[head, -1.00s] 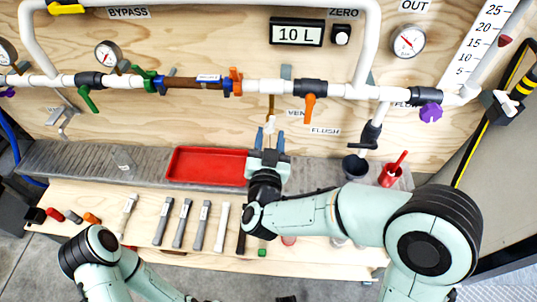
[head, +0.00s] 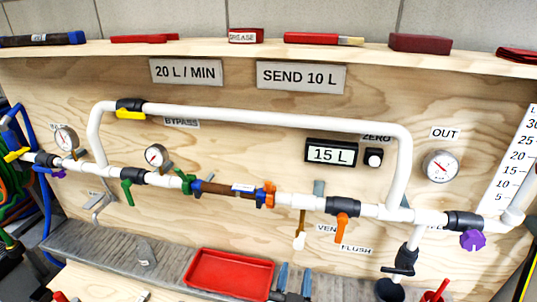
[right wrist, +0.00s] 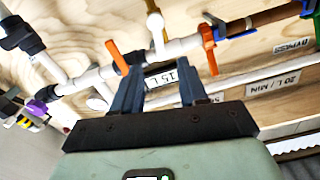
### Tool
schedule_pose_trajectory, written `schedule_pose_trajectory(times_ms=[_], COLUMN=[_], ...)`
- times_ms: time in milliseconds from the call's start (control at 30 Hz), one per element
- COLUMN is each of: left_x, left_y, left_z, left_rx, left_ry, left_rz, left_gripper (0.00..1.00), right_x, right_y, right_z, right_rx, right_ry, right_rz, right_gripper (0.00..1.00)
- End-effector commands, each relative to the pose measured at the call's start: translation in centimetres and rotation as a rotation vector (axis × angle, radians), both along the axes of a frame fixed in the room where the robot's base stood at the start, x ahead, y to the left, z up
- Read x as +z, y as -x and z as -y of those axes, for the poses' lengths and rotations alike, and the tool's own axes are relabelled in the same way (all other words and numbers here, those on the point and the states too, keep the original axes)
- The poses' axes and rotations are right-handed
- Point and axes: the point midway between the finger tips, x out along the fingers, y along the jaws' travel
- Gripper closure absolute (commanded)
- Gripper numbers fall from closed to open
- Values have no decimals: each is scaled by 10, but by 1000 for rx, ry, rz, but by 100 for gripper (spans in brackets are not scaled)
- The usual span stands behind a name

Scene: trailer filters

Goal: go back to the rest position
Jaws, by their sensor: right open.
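My right gripper (head: 294,280) shows at the bottom edge of the head view, with its two blue fingers pointing up at the plywood panel. The fingers are apart with nothing between them. They are below the vent tap (head: 300,238) and right of the red tray (head: 229,274). In the right wrist view my right gripper (right wrist: 158,75) is also open and empty, in front of the white pipework. I see no contact with a pipe or handle. My left gripper is in neither current view.
The panel (head: 240,225) carries white pipes (head: 260,115), gauges and an orange flush handle (head: 343,232). The display (head: 331,153) reads 15 L. A dark cup (head: 388,290) stands right of my gripper. The shelf (head: 220,52) above holds several items.

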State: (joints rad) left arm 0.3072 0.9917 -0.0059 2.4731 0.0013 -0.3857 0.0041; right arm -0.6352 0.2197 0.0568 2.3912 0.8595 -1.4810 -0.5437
Motion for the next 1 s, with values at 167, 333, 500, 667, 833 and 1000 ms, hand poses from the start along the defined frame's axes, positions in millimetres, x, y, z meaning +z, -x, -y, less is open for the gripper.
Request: schedule_pose_trajectory(times_ms=[167,333,500,667,833,1000], left_x=[8,20,31,41,49,51], left_y=[-3,-7,-12,-17,-20,-22], left_z=[0,0,0,0,0,0], left_rx=[0,0,0,0,-1,0], left_ry=[0,1,0,0,0,0], left_rz=[3,8,13,19,24,25], left_gripper=[57,57,57,57,57,57], right_x=[-68,-194,-310,-385,-417,-423], right_y=[-20,-15,42,130,213,250], right_z=[2,16,35,47,46,43], right_rx=[78,195,265,294,305,311], right_ry=[9,-49,-185,-364,-536,-615], right_rz=[-163,-494,-865,-1211,-1478,-1592], right_gripper=[57,57,57,57,57,57])
